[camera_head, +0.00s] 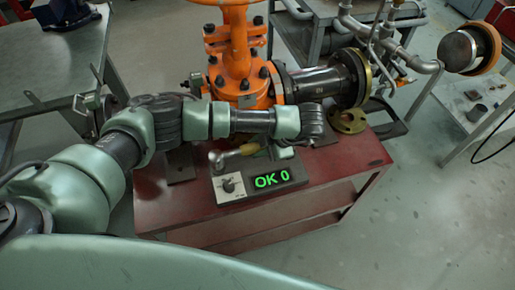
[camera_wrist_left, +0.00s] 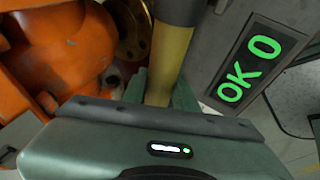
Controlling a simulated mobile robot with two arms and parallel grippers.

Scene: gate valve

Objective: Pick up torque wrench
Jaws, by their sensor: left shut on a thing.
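The torque wrench (camera_head: 240,151) has a yellow grip and a grey end; it shows just above the control box in the head view. In the left wrist view the wrench (camera_wrist_left: 171,55) is a yellow shaft with a dark band, running between the fingers. My left gripper (camera_wrist_left: 160,88) is shut on its yellow part. In the head view my left gripper (camera_head: 276,151) is partly hidden below my wrist. The far end of the wrench is hidden there. My right gripper is not in view.
A control box with a green "OK 0" display (camera_head: 272,179) sits on the red table (camera_head: 345,160), close to the wrench. The orange gate valve (camera_head: 238,75) and its dark flanged pipe (camera_head: 320,83) stand behind my arm. A loose brass flange (camera_head: 348,120) lies right of it.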

